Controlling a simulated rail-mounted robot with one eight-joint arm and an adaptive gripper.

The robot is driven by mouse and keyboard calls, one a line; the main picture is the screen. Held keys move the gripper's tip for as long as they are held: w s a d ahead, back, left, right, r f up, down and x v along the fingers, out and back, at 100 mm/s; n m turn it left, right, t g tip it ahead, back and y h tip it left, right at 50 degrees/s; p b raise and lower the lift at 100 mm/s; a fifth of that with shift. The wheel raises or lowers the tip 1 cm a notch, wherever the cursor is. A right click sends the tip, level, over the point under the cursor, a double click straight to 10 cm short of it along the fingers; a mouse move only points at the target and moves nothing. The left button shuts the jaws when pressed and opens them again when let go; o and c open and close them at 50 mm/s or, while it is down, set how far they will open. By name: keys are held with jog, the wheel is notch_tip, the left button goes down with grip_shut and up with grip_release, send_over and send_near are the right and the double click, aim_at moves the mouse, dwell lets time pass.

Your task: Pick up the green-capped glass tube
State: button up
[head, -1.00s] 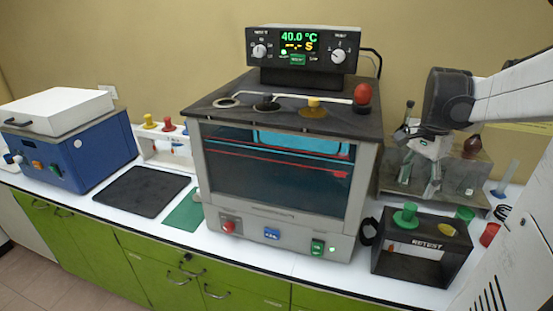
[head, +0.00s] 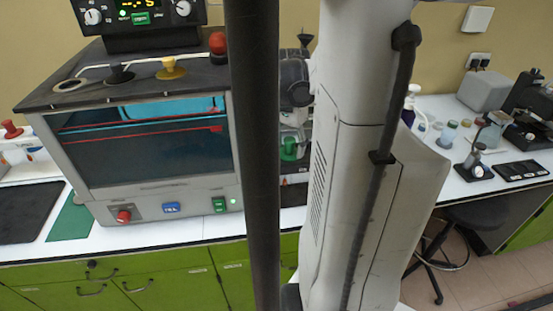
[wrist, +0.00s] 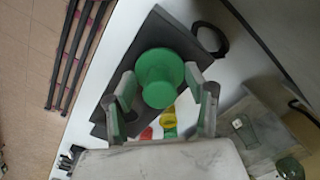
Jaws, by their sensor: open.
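The green-capped tube (wrist: 158,75) shows in the wrist view as a wide green cap seen from above; its glass is hidden below. It stands in the dark rack (wrist: 152,35). My gripper (wrist: 160,80) is open, with one finger on each side of the cap. I cannot tell whether either finger touches it. In the head view a green cap (head: 289,148) shows in the narrow gap between a dark post and my arm, below the gripper's wrist. Most of the rack is hidden there.
Red (wrist: 146,133) and yellow (wrist: 168,122) caps lie near the green cap in the wrist view. A black ring (wrist: 210,40) sits beside the rack. The heating bath (head: 150,140) stands left. Clear glassware (wrist: 265,130) is at the right of the wrist view.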

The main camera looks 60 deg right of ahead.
grip_shut()
dwell(0.3)
jog(key=shift+r, duration=0.2)
